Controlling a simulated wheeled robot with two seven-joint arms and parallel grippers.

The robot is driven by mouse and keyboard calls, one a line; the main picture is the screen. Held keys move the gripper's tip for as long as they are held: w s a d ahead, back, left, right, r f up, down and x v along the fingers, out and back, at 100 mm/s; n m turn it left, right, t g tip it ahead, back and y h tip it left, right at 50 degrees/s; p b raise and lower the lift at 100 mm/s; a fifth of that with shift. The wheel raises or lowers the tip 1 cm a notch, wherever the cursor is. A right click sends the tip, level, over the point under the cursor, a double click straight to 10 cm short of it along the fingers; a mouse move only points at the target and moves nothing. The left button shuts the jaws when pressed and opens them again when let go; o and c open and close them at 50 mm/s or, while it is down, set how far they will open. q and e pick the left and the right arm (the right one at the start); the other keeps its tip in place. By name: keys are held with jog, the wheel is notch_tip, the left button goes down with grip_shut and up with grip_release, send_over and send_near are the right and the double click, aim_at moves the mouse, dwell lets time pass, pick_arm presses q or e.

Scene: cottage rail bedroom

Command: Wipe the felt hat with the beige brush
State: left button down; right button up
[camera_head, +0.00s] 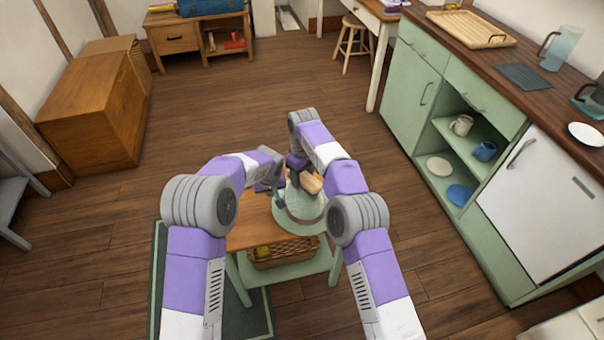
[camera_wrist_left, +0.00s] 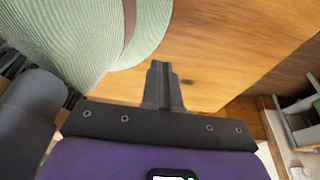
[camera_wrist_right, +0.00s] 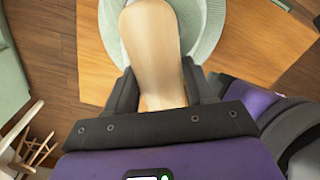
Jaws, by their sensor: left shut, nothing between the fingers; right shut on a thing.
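The felt hat (camera_head: 297,219) is pale green with a brown band and lies on the small wooden table (camera_head: 247,230). In the left wrist view the hat (camera_wrist_left: 75,40) fills the upper left. My right gripper (camera_wrist_right: 160,88) is shut on the beige brush (camera_wrist_right: 152,45), which lies over the hat (camera_wrist_right: 208,28). The brush (camera_head: 312,184) shows partly in the head view; I cannot tell whether it touches the hat. My left gripper (camera_wrist_left: 163,70) is shut and empty, beside the hat's brim, above the tabletop.
A wicker basket (camera_head: 283,252) sits on the table's lower shelf. A green cabinet (camera_head: 418,75) with a wooden counter runs along the right. A wooden chest (camera_head: 95,110) stands at the left and a stool (camera_head: 352,42) at the back. The floor between is clear.

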jog(key=shift+s+d+f, duration=0.1)
jog(key=shift+s+d, duration=0.1)
jog(key=shift+s, duration=0.45)
jog(key=shift+s+d+f, duration=0.1)
jog(key=shift+s+d, duration=0.05)
jog(key=shift+s, duration=0.5)
jog(key=shift+s+d+r, duration=0.1)
jog(key=shift+s+d, duration=0.2)
jog(key=shift+s, duration=0.65)
jog(key=shift+s+d+r, duration=0.1)
jog(key=shift+s+d, duration=0.15)
jog(key=shift+s, duration=0.75)
jog(key=shift+s+d+r, duration=0.1)
jog(key=shift+s+d, duration=0.2)
jog(key=shift+s, duration=0.65)
notch_tip(320, 180, up, 6)
